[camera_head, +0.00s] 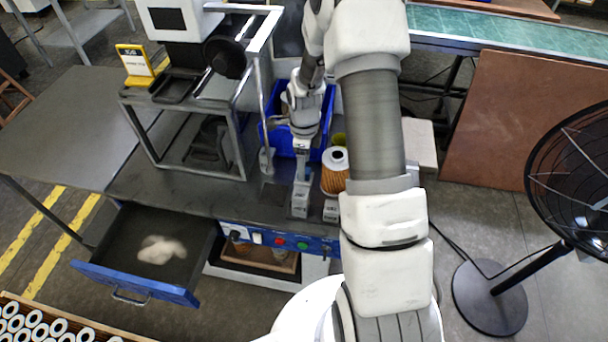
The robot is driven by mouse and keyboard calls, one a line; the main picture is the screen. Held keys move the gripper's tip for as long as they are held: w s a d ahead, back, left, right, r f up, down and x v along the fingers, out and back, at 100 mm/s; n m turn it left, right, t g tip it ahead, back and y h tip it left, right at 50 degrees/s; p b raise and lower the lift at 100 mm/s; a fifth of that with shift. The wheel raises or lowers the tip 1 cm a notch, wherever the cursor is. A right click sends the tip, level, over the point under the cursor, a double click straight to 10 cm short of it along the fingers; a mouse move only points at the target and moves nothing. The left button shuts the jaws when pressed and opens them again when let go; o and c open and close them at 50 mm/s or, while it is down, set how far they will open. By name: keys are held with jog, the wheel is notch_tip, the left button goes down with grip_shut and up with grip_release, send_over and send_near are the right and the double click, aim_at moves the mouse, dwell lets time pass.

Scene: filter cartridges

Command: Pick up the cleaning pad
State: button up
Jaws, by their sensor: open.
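A pale, soft-looking lump (161,249), which looks like the cleaning pad, lies in the open drawer (188,293) at the lower left. My gripper (316,208) is open and points down over the front of the workbench, well to the right of the drawer. Its two fingers stand apart, and I see nothing held between them. An orange pleated filter cartridge (335,176) with a white top stands just behind the right finger, partly hidden by my arm. Whether they touch I cannot tell.
A blue crate (272,138) stands behind my gripper. A grey metal frame (240,140) stands left of it on the bench. A control panel with buttons (280,240) is on the bench front. A black fan (490,294) stands at the right. A tray of white rings (60,318) is lower left.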

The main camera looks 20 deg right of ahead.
jog(key=shift+f, duration=1.45)
grip_shut()
